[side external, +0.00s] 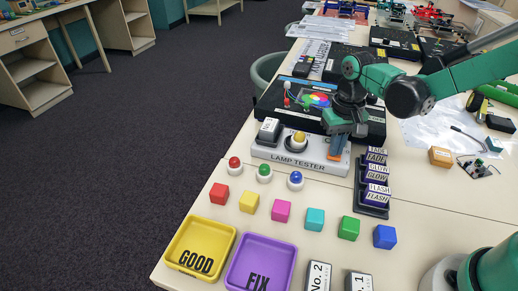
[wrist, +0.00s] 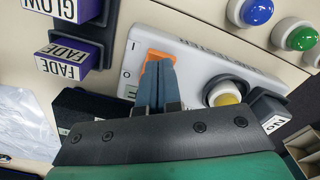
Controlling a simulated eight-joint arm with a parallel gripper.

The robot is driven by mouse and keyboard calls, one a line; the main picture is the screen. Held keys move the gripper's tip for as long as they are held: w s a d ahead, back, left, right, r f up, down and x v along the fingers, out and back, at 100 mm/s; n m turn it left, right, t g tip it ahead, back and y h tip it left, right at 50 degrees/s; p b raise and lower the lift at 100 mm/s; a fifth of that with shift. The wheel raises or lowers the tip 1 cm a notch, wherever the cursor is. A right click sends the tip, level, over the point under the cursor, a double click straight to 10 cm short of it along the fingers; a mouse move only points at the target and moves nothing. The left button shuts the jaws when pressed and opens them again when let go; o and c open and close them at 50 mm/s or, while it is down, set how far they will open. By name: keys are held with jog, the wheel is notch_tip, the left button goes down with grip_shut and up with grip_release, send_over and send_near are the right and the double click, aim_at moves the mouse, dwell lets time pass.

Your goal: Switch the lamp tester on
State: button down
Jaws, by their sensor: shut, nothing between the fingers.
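The lamp tester (side external: 262,152) is a long white box on the table. It also shows in the wrist view (wrist: 207,62). Its orange switch (wrist: 154,53) is at one end, beside the marks I and O. A yellow lamp (wrist: 227,98) sits in a grey ring on the box; it also shows in the side view (side external: 299,137). My gripper (wrist: 159,66) is shut and empty, its two blue-grey fingers together over the switch and hiding part of it. I cannot tell whether they touch it or which way it is tipped.
A block marked No. (wrist: 270,108) stands on the tester's other end. A dark rack of purple FADE, GLOW and FLASH blocks (side external: 375,185) stands close to the switch end. A black panel (side external: 270,105) lies behind. Colored buttons and cubes (side external: 281,210) are in front.

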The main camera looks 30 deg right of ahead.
jog(key=shift+f, duration=0.25)
jog(key=shift+r, duration=3.55)
jog(key=s+r+n+t, duration=0.3)
jog(key=s+t, duration=0.4)
